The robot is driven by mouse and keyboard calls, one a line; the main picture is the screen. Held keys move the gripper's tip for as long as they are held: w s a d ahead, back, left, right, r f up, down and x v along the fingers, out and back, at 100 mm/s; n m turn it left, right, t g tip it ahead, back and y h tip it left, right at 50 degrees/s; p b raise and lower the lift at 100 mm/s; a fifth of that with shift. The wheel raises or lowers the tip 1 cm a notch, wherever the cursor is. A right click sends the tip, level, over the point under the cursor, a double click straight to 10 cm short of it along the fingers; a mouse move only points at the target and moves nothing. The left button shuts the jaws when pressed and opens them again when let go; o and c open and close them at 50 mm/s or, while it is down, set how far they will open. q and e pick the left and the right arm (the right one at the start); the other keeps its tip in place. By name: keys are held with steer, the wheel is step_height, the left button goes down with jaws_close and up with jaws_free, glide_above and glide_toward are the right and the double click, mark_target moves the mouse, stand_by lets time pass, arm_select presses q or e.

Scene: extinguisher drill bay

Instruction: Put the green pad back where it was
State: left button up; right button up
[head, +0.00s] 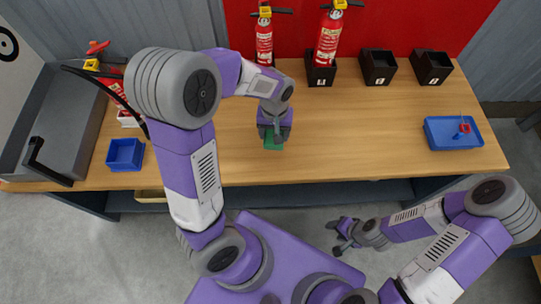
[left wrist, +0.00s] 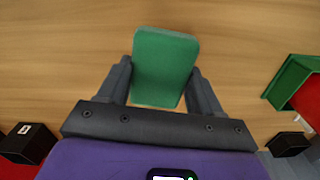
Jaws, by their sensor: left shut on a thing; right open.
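The green pad (left wrist: 165,65) is held between the two fingers of my left gripper (left wrist: 163,82) in the left wrist view, over the wooden table. In the head view my left gripper (head: 273,133) is above the middle of the table, with a small part of the green pad (head: 272,144) showing below it. Whether the pad touches the table cannot be told. My right gripper (head: 345,238) is open and empty, low in front of the table's front edge.
A green-walled box with red inside (left wrist: 292,78) stands at the right of the left wrist view. Black numbered boxes (head: 378,66) line the back, some with red extinguishers (head: 328,40). Blue trays sit left (head: 126,154) and right (head: 440,136). The table's right-centre is clear.

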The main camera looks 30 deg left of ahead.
mark_target(269, 155)
arm_select(q)
steer(key=shift+s+a+f+n+b, duration=0.35)
steer(key=shift+s+a+n, duration=0.05)
steer(key=shift+a+n, duration=0.1)
steer(key=shift+s+a+f, duration=0.1)
steer(key=shift+a+f, duration=0.05)
steer(key=shift+n, duration=0.4)
step_height(269, 155, down, 10)
steer(key=b, duration=0.4)
steer(key=shift+r, duration=0.25)
arm_select(e)
step_height(269, 155, down, 6)
arm_select(q)
steer(key=shift+f, duration=0.15)
steer(key=o, duration=0.9)
steer(key=shift+b, duration=0.3)
arm_select(e)
steer(key=shift+f, duration=0.15)
